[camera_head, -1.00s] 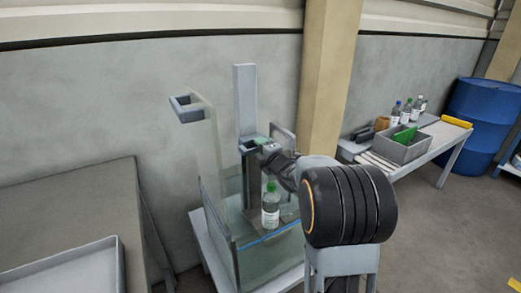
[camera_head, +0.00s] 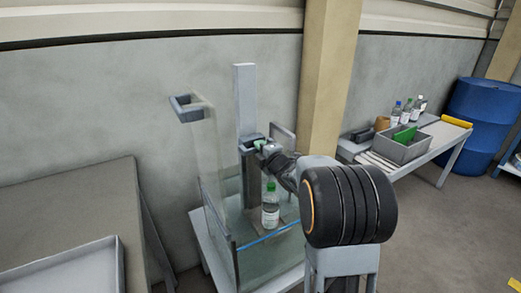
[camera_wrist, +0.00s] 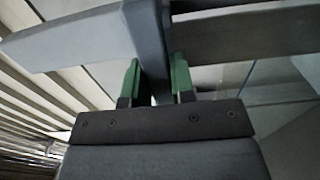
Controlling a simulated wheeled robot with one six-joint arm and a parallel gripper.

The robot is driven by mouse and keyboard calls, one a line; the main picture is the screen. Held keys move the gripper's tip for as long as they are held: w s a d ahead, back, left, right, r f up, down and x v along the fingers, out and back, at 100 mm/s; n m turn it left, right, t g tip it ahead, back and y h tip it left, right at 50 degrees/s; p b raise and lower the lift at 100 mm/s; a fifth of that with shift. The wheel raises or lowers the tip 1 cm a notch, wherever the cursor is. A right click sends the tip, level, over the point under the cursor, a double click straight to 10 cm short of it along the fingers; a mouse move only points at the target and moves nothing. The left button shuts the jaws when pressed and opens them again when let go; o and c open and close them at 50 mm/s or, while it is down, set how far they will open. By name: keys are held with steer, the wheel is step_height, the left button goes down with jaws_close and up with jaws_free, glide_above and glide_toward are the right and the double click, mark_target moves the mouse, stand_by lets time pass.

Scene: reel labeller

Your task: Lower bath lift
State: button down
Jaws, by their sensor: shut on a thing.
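The bath is a clear tank (camera_head: 270,262) on a pale stand, with a blue line along its side. A grey upright post (camera_head: 245,95) rises behind it. The lift carriage (camera_head: 249,140) is on this post. A clear bottle with a green cap (camera_head: 270,208) stands upright inside the tank area. My gripper (camera_head: 261,145) is at the carriage on the post, above the bottle. In the wrist view its green-padded fingers (camera_wrist: 156,80) are shut on a grey bar (camera_wrist: 150,35), apparently the lift handle. My wrist hides part of the carriage.
A square bracket (camera_head: 187,107) stands out at the upper left of the tank. A bench with a tray (camera_head: 60,272) is at left. At right, a table holds a grey bin (camera_head: 402,150) and several bottles; a blue barrel (camera_head: 487,112) stands beyond. A beige column (camera_head: 330,80) is behind my arm.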

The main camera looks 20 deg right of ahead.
step_height(320, 180, down, 6)
steer(key=b, duration=0.7)
steer(key=c, duration=1)
jaws_free()
steer(key=shift+o, duration=0.2)
steer(key=s+a+r+p, duration=0.2)
steer(key=s+r+p, duration=0.3)
steer(key=s+r, duration=0.8)
steer(key=shift+s+a, duration=0.3)
steer(key=shift+s, duration=0.1)
